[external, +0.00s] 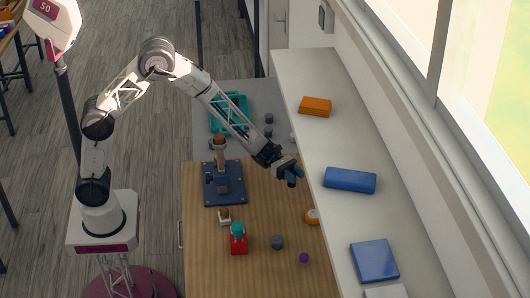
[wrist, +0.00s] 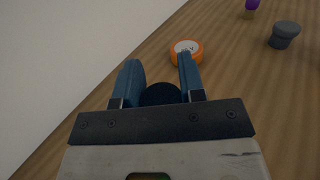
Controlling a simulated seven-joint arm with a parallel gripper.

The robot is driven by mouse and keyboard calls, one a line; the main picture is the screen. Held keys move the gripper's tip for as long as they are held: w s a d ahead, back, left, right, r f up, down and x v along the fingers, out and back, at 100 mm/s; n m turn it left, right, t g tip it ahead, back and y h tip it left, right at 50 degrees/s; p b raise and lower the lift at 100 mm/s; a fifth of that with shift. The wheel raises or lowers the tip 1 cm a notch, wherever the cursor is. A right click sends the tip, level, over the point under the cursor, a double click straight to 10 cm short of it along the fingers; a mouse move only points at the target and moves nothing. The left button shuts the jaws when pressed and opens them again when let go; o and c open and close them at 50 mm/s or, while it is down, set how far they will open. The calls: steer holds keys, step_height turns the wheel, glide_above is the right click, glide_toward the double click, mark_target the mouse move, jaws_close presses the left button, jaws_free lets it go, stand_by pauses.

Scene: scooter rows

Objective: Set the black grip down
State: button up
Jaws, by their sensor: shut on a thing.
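My gripper (external: 290,176) is above the right side of the wooden table, near the white ledge. In the wrist view its two blue fingers (wrist: 160,82) are closed on a dark round thing, the black grip (wrist: 160,95). Only its rounded end shows between the fingers. The fingers hide most of it. In the external view the grip is hard to tell from the dark fingers. It looks held above the table top, but the exact gap cannot be told.
An orange wheel (external: 312,216), a grey knob (external: 277,242) and a purple piece (external: 303,257) stand nearby. A navy base (external: 238,192) with upright parts is to the left. A red block (external: 239,246) stands in front. The white ledge (external: 340,150) rises at the right.

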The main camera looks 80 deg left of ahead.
steer(key=shift+f, duration=0.25)
steer(key=shift+f, duration=1.75)
steer(key=shift+f, duration=0.1)
steer(key=o, duration=0.9)
steer(key=v, duration=1.2)
